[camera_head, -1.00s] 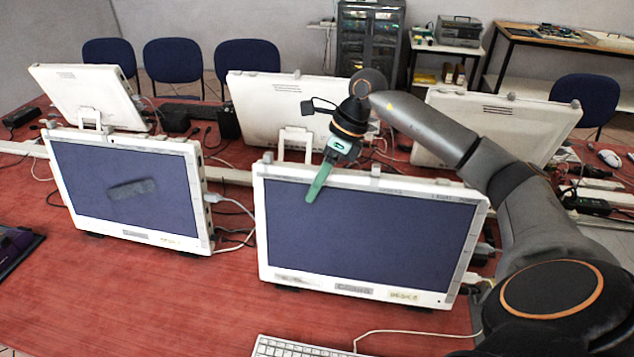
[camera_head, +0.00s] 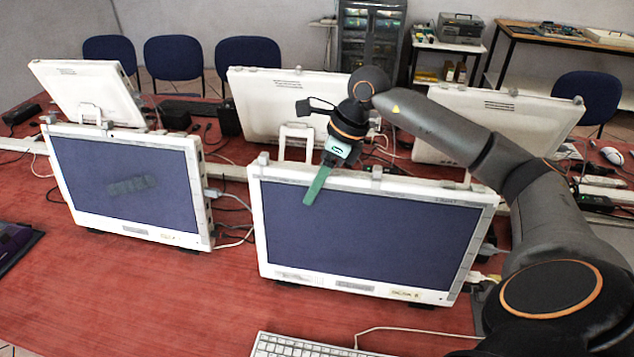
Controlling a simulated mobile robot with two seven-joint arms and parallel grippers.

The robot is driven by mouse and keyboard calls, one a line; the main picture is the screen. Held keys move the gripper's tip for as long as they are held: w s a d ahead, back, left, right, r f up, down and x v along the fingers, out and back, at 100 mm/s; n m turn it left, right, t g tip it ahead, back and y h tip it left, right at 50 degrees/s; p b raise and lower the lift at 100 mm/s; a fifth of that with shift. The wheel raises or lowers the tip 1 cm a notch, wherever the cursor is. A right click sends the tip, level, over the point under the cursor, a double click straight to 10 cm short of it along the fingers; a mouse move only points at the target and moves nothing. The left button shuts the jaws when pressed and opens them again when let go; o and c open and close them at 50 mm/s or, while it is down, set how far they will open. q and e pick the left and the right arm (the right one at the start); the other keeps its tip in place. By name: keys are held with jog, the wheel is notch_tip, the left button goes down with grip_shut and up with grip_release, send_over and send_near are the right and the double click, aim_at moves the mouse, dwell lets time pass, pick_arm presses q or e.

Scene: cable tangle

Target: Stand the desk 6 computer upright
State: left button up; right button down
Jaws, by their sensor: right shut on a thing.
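The desk 6 computer is the white all-in-one (camera_head: 365,245) at the front, right of centre, with a dark blue screen facing me. A small label (camera_head: 405,293) sits at its lower right, too blurred to read surely. It leans back slightly on the desk. My right gripper (camera_head: 318,185) reaches over its top edge, left of the middle. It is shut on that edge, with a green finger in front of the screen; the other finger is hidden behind. My left gripper is not in view.
A similar computer (camera_head: 125,185) stands close on the left. More computers stand behind, backs towards me, including one (camera_head: 290,105) at the centre. Cables lie between them. A keyboard (camera_head: 300,346) lies in front. The red desk (camera_head: 150,300) is clear at front left.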

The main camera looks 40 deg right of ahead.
jog(key=shift+s+a+r, duration=0.1)
jog(key=shift+s+a, duration=0.5)
jog(key=shift+a, duration=0.2)
jog(key=shift+c, duration=1.7)
grip_release()
jog(key=shift+d, duration=0.1)
